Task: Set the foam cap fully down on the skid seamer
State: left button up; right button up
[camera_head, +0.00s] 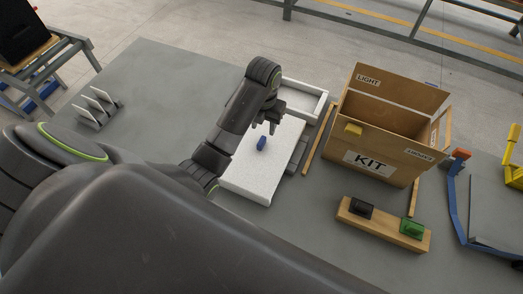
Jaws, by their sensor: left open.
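A white slab (250,178) that looks like the foam cap lies in the middle of the grey table, with a small blue piece (261,143) on its top. A white open frame (317,104) adjoins its far side. A dark grey part shows along the slab's right edge; I cannot tell whether this is the skid seamer or whether the slab sits flat on it. My left gripper (268,123) is open, pointing down just beyond the blue piece, and looks empty. My arm hides part of the slab's left side. My right gripper is out of view.
An open cardboard box marked KIT (371,162) stands right of the slab, beside wooden strips (318,140). A wooden block (384,228) holds a black and a green piece. A rack (97,106) with white plates stands at left.

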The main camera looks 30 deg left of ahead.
aim_at(262, 140)
pick_arm(q)
notch_tip(262, 140, down, 4)
jog(key=shift+r+b, duration=0.2)
jog(key=shift+b, duration=0.95)
jog(key=shift+a+f, duration=0.1)
jog(key=shift+f, duration=0.05)
jog(key=f, duration=0.1)
jog(key=f+p, duration=0.1)
jog(key=f, duration=0.2)
jog(key=shift+w+a+f, duration=0.1)
jog(key=shift+a+f, duration=0.15)
jog(key=shift+f, duration=0.15)
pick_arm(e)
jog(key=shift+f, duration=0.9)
pick_arm(q)
jog(key=shift+c, duration=0.4)
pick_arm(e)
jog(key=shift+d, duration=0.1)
pick_arm(q)
grip_shut()
